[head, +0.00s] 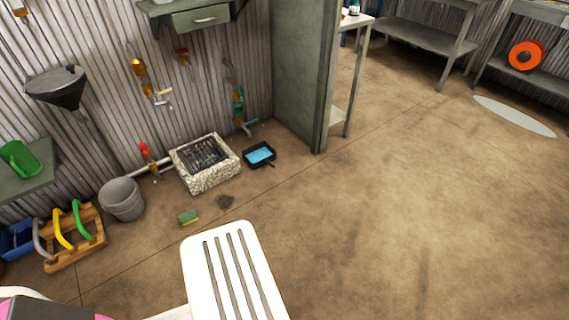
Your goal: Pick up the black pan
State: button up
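The black pan (259,155) sits on the floor near the corner, a small dark shallow square pan with bright blue inside, which looks like liquid. It stands just right of a stone-rimmed drain box with a grate (205,162), close to the green wall panel. Nothing covers the pan from this view. My gripper is not clearly visible; only white slotted and other parts of my own body show at the bottom of the head view.
A grey bucket (121,198), green-yellow sponge (188,217) and wooden rack with coloured hoses (75,240) lie to the left. A green partition (300,70) rises behind and right of the pan. Open brown floor (410,210) fills the right and centre.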

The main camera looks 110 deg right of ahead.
aim_at(261, 154)
jog(key=k+z, duration=0.15)
jog(key=z, duration=3.9)
